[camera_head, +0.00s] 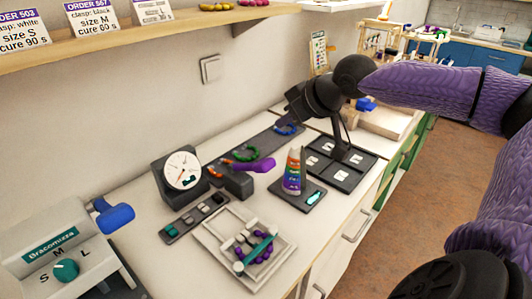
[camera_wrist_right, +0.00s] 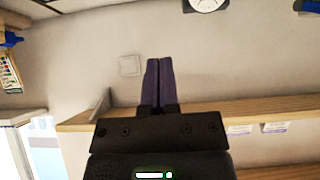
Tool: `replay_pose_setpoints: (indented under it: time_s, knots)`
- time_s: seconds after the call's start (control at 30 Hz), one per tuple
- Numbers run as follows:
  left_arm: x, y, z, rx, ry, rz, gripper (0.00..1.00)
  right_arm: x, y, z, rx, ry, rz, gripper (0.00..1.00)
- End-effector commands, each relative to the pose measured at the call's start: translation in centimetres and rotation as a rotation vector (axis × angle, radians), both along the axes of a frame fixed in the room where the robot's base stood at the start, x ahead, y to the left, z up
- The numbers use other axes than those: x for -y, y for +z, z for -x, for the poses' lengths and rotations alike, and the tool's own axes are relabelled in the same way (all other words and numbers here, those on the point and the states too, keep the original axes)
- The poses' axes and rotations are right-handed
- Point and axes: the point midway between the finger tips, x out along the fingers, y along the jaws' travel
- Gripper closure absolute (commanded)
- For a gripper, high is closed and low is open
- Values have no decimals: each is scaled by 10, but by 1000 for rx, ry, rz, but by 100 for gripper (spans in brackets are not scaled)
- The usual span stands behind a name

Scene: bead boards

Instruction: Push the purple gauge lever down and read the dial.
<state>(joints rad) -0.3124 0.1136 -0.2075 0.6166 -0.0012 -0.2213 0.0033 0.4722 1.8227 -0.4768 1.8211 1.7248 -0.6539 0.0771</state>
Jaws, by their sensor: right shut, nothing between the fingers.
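The gauge (camera_head: 183,170) stands on the counter near the wall, a dark box with a white round dial and a red needle. Its scale is too small to read. The purple lever (camera_head: 262,166) sticks out to the right from a dark block beside the gauge, roughly level. My right gripper (camera_head: 300,104) is up and to the right of the lever, well clear of it. In the right wrist view its two dark fingers (camera_wrist_right: 158,85) are shut together and empty. That view looks upside down, with the dial (camera_wrist_right: 207,3) cut off at its top edge. My left gripper is not in view.
A bead board (camera_head: 283,245) and a conical striped stand (camera_head: 293,172) sit near the lever. A black tray (camera_head: 350,176) lies under my right arm. A machine with a blue handle (camera_head: 114,215) is at left. A wooden shelf (camera_head: 140,38) runs along the wall above.

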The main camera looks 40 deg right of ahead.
Motion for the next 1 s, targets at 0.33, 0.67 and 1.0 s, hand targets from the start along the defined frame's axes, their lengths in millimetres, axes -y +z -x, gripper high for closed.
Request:
replay_pose_setpoints:
  time_s: [0.33, 0.67, 1.0]
  knots:
    - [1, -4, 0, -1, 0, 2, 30, -1, -5, -2, -5, 4, 0, 100]
    - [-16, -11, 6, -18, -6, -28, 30, -1, -24, -24, 5, 4, -9, 100]
    - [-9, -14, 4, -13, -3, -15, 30, -7, -63, -62, -1, 1, -8, 100]
